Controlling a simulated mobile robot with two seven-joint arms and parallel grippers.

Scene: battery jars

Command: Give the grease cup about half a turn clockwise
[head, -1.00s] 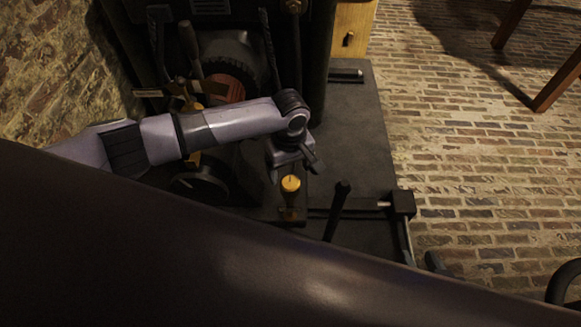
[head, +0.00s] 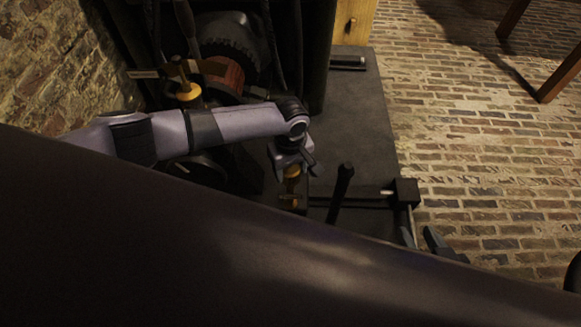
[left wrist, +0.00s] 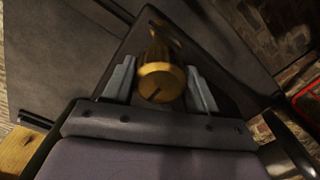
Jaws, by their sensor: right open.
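The grease cup (head: 292,178) is a small brass cup standing near the near edge of the dark machine base. In the head view my left gripper (head: 295,163) is over it and hides its top. In the left wrist view the cup's round brass cap (left wrist: 161,82), with a dark line on its face, sits between the two grey fingers of my left gripper (left wrist: 161,85). Those fingers look open, one on each side of the cap; contact is hard to judge. My right gripper (head: 422,238) shows only partly, low at the right past the base, and is open.
A black upright lever (head: 341,190) stands close to the right of the cup, with a rod and black block (head: 404,192) beyond it. Another brass cup (head: 188,92) is at the back left by the machine. The base plate (head: 355,120) is clear behind the lever.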

